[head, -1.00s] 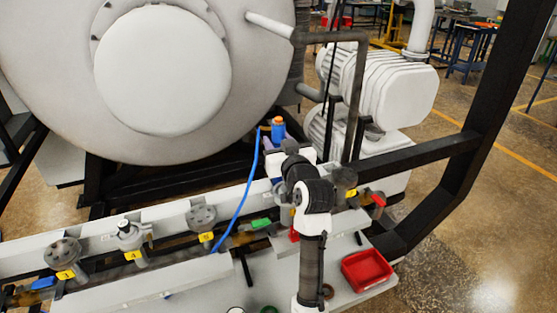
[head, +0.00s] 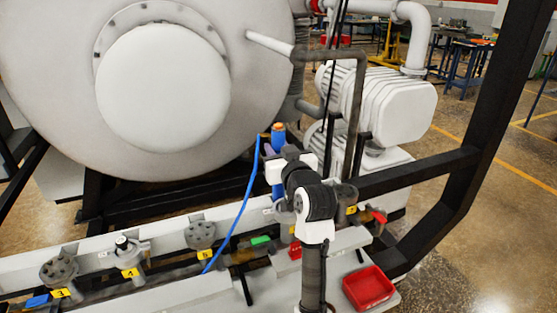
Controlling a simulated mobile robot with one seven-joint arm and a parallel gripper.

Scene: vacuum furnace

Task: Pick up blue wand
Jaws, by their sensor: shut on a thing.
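The blue wand (head: 278,139) stands roughly upright in the head view, just in front of the furnace's right side, with an orange tip at its top. A blue hose (head: 238,218) hangs beside it and curves down to the left. My gripper (head: 274,154) is shut on the blue wand at the end of my arm. Its white body and my dark wrist hide part of the wand. Some blue shows below the gripper. The exact finger contact is too small to see.
A bench with several numbered valves (head: 201,234) runs across the front. A red tray (head: 369,288) sits at its right end. The large furnace door (head: 162,88) is behind at left, a white pump (head: 395,88) behind at right. A black frame post (head: 490,110) rises at right.

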